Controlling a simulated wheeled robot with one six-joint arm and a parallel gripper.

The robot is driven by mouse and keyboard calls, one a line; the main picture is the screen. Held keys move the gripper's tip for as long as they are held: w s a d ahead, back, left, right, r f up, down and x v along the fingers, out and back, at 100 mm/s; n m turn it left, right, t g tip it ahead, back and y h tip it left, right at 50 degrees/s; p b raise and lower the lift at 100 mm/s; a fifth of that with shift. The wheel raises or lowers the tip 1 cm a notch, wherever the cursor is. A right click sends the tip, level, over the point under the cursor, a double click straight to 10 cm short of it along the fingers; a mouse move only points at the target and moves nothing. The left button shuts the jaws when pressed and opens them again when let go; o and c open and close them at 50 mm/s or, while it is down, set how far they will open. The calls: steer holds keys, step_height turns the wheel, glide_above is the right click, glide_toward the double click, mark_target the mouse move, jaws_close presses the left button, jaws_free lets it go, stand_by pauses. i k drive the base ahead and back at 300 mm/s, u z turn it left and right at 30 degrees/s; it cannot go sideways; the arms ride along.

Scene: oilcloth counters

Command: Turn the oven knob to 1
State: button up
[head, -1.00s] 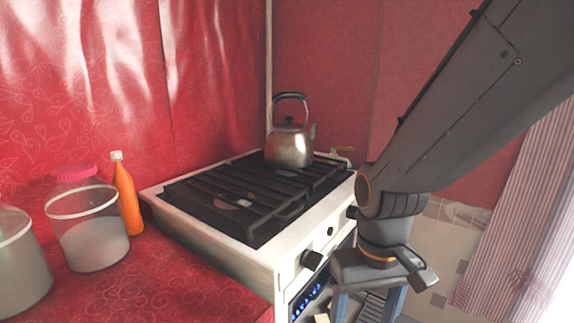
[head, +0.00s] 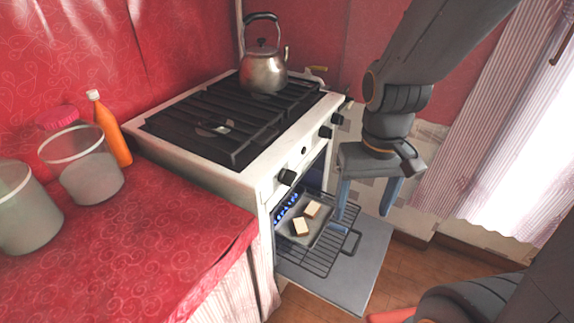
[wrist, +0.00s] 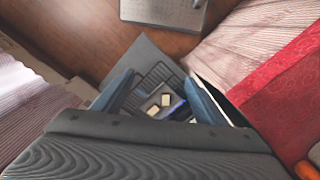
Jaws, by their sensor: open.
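The white stove (head: 245,178) has black knobs on its front panel. The nearest knob (head: 287,176) is at the left end, and two more knobs (head: 326,131) (head: 337,118) sit toward the far right end. A small dark round part (head: 304,150) lies between them. I cannot read any markings or tell which knob is the oven's. My gripper (head: 364,210) points down with its blue fingers apart and empty, right of the stove front and apart from the knobs. In the wrist view its fingers (wrist: 160,84) frame the open oven; no knob is clear there.
The oven door (head: 350,270) hangs open below, with a rack (head: 318,258) and bread pieces (head: 302,226) on a tray, and blue flames inside. A kettle (head: 264,72) stands on the back burner. Jars (head: 92,170) and an orange bottle (head: 112,135) stand on the red counter (head: 150,240).

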mark_target(287, 177)
steer(key=z, duration=0.95)
steer(key=k, duration=0.85)
steer(key=u, duration=0.9)
steer(key=i, duration=0.5)
steer(key=u, duration=0.05)
